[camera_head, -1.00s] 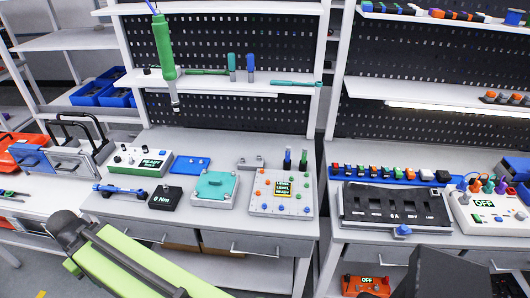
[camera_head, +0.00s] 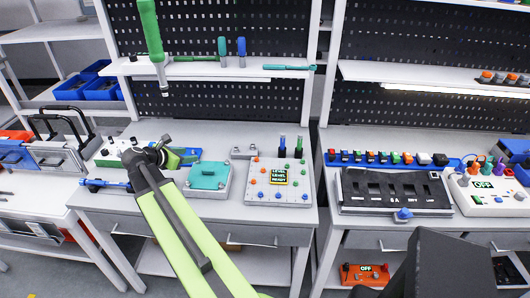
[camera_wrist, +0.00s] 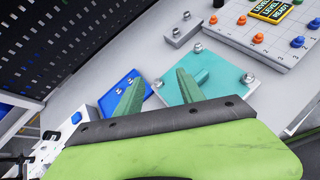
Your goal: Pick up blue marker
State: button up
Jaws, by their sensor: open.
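A small upright blue-topped piece (camera_head: 282,146), which may be the blue marker, stands at the back edge of the white button panel (camera_head: 254,194), beside a similar green piece (camera_head: 299,147). I cannot tell for sure that it is a marker. My gripper (camera_head: 180,155) is well to the left of it, over the bench near the teal block. In the wrist view my gripper (camera_wrist: 157,92) shows two green fingers spread apart with nothing between them. Beyond them lie a blue plate (camera_wrist: 118,87) and the teal block (camera_wrist: 220,75). The upright blue piece is not seen in the wrist view.
A teal-topped block (camera_head: 209,175) sits between my gripper and the button panel. A green hanging tool (camera_head: 151,35) is above the bench. Blue and teal-handled tools (camera_head: 241,50) stand on the shelf. A black tray (camera_head: 390,190) lies on the right bench.

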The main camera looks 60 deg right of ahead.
jog(key=s+d+g+h+b, duration=0.1)
jog(key=s+d+g+b, duration=0.15)
jog(key=s+d, duration=1.15)
jog(key=m+g, duration=0.2)
jog(key=g, duration=0.1)
send_near(282, 145)
notch_tip(282, 145, up, 4)
jog(key=w+a, duration=0.2)
jog(key=shift+t, duration=0.25)
jog(key=shift+s+b+x, duration=0.15)
jog(key=shift+b+x, duration=1.6)
jog(key=shift+x, duration=2.5)
jog(key=shift+s+b+x, duration=0.2)
jog(key=shift+b+x, duration=1.55)
jog(key=shift+x, duration=2.55)
jog(key=shift+a, duration=0.25)
jog(key=shift+c, duration=0.5)
grip_shut()
